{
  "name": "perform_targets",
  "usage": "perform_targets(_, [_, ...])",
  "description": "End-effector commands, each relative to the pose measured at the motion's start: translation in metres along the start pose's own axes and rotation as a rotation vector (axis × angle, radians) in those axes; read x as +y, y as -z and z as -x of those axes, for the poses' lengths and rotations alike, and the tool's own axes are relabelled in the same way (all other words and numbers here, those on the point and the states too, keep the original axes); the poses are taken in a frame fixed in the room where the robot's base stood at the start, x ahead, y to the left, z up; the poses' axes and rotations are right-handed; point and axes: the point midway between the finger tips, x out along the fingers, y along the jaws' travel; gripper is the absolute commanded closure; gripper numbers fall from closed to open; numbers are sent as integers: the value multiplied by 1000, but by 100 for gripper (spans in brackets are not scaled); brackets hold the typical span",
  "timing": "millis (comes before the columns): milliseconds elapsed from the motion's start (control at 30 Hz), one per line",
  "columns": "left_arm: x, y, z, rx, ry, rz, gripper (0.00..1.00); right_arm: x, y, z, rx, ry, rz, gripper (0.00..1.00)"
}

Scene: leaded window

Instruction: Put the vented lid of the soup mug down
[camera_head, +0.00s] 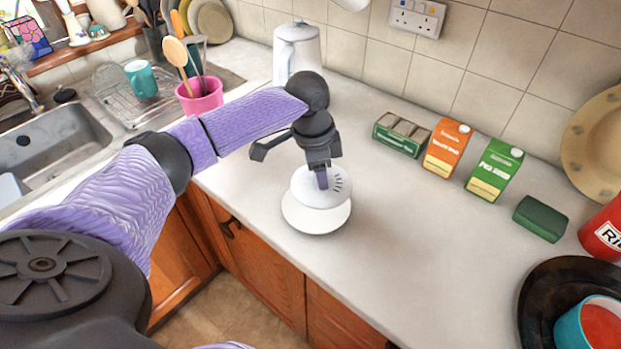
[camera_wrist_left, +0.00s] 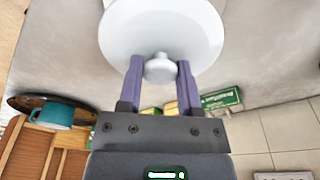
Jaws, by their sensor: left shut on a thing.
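The vented lid (camera_head: 308,194) is white and round, with dark slots on its right side. My left gripper (camera_head: 321,182) is shut on its knob, which shows between the fingers in the left wrist view (camera_wrist_left: 160,69). A white round dish (camera_head: 316,224) lies on the counter just under the lid and is partly covered by it. I cannot tell whether the two touch. The soup mug (camera_head: 599,326) is teal with red soup inside and stands uncovered at the bottom right. It also shows in the left wrist view (camera_wrist_left: 55,115). My right gripper is out of view.
A dark round tray (camera_head: 537,290) bears the mug. Along the wall stand a green box (camera_head: 400,135), an orange carton (camera_head: 447,148), a green carton (camera_head: 494,170) and a dark green block (camera_head: 540,217). A white kettle (camera_head: 297,50) is behind my arm. The middle counter is clear.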

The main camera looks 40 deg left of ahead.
Motion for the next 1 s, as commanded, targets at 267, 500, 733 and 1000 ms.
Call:
perform_targets(267, [1, -8, -51, -2, -1, -1, 100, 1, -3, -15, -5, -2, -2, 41])
perform_targets(500, [0, -8, -50, -1, 0, -2, 100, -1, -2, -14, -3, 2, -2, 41])
perform_targets(733, [0, -9, -57, -2, 0, -2, 100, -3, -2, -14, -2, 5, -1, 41])
perform_targets(1000, [0, -9, -57, -1, 0, -2, 20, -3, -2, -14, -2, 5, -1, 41])
